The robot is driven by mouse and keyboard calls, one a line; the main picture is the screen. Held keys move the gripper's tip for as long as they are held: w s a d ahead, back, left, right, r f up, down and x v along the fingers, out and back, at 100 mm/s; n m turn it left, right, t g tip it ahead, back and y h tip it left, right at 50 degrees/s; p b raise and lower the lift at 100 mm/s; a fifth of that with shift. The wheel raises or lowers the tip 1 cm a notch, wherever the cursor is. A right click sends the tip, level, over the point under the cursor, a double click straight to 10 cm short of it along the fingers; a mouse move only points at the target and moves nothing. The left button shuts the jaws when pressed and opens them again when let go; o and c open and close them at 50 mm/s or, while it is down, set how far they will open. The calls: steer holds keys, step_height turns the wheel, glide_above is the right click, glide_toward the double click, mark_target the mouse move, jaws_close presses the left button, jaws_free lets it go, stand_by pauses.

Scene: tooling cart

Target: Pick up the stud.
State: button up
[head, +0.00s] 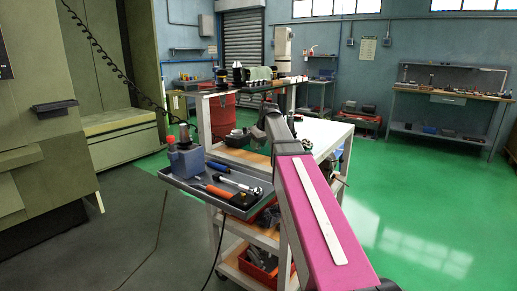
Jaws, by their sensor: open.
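I cannot pick out the stud for certain; several small parts stand on the raised shelf (262,86) of the cart, too small to tell apart. My magenta arm reaches from the lower right toward the cart. My gripper (261,131) is at its far end, a dark shape over the cart's upper deck, below and in front of the raised shelf. Its fingers are small and partly hidden by my own wrist. The jaws are open, and nothing shows between them.
A grey side tray (207,188) holds a blue-grey block (186,160), screwdrivers and a ratchet. The white cart top (322,134) right of my arm looks mostly bare. A red drum (222,117) stands behind the cart. Green floor is free at the right.

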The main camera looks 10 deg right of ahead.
jaws_close()
stand_by(0.3)
